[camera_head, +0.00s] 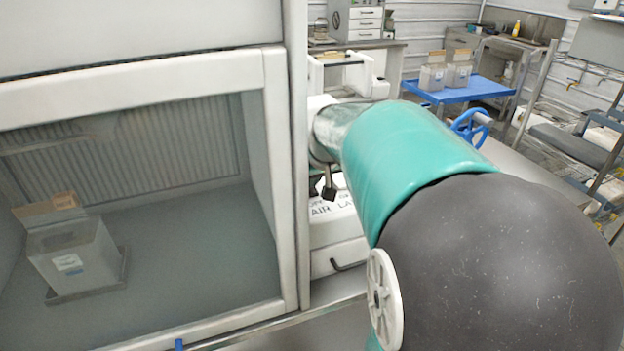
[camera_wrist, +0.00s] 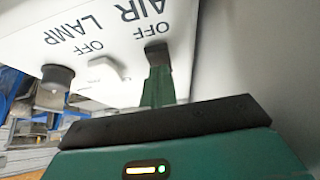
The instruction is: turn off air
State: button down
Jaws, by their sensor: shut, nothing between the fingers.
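The white control panel (camera_wrist: 115,35) fills the upper part of the wrist view, with its lettering upside down. It bears the labels "AIR" and "LAMP", each with "OFF" beside it. My gripper (camera_wrist: 157,55) is shut and empty, with its dark tip at the "OFF" mark under "AIR". The tip covers the air control, so its position and any contact are hidden. A pale switch (camera_wrist: 103,68) sits by the lamp label. In the head view, the panel (camera_head: 342,222) is partly behind my arm, with a small dark part of my gripper (camera_head: 328,190) above the "AIR" lettering.
A dark round knob (camera_wrist: 57,76) stands out from the panel, left of the pale switch. A framed cabinet (camera_head: 275,180) stands left of my arm, with a grey box (camera_head: 75,262) inside. A blue table (camera_head: 462,92) stands farther back.

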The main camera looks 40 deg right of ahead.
aim_at(313, 192)
notch_tip(313, 192, up, 5)
jog(key=shift+f, duration=0.15)
jog(key=s+a+r, duration=0.1)
jog(key=s+r, duration=0.5)
jog(key=s, duration=0.1)
jog(key=shift+a+r, duration=0.2)
jog(key=shift+a, duration=0.2)
jog(key=shift+w, duration=0.1)
